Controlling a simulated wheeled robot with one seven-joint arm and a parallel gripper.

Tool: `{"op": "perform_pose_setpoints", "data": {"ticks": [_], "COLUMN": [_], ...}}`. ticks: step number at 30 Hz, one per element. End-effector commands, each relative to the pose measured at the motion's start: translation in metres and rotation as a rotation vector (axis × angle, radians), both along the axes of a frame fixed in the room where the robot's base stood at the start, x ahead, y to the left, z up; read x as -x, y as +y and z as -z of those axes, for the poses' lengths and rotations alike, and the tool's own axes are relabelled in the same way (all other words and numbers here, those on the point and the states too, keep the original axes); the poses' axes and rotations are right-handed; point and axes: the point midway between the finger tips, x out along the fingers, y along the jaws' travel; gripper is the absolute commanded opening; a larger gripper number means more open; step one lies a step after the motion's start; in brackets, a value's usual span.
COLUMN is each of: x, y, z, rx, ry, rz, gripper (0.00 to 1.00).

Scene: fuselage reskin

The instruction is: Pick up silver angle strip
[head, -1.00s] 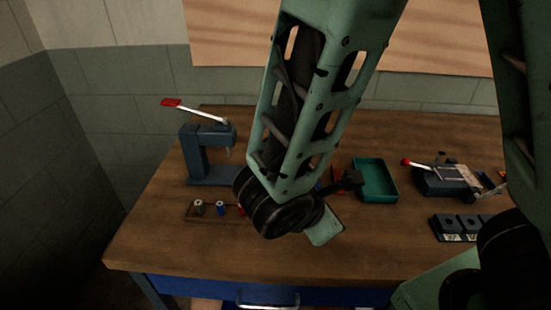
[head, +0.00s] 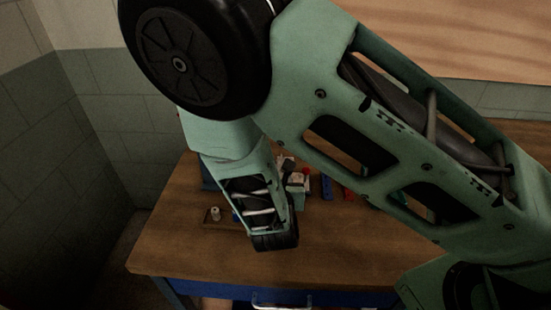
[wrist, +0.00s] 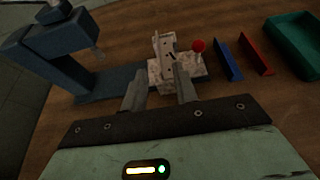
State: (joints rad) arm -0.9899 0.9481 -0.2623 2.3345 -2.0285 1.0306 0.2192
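In the wrist view, a pale silver-grey angled piece (wrist: 161,46), which looks like the silver angle strip, stands out from a mottled light block (wrist: 187,69) with a red knob (wrist: 198,46). My gripper (wrist: 159,76) has its two grey fingers apart, one toward each side of the piece's near end. The fingers point at it; I cannot tell whether they touch it. In the head view, my own arm covers much of the bench, and the pale piece and red knob (head: 306,171) show only in part beyond my wrist.
A blue press (wrist: 50,47) stands close on the left. A blue strip (wrist: 228,57), a red strip (wrist: 257,54) and a teal tray (wrist: 286,44) lie to the right.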

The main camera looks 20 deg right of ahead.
Motion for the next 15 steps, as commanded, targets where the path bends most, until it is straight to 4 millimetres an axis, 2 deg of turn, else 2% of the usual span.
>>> {"op": "perform_pose_setpoints", "data": {"ticks": [3,6,15], "x": [-0.021,-0.033,-0.053], "y": [-0.01,-0.014,-0.021], "z": [0.006,0.013,0.021], "rx": [0.002,0.001,0.001], "ry": [0.0,0.0,-0.001], "rz": [0.002,0.003,0.002], "gripper": [0.29,0.29,0.29]}}
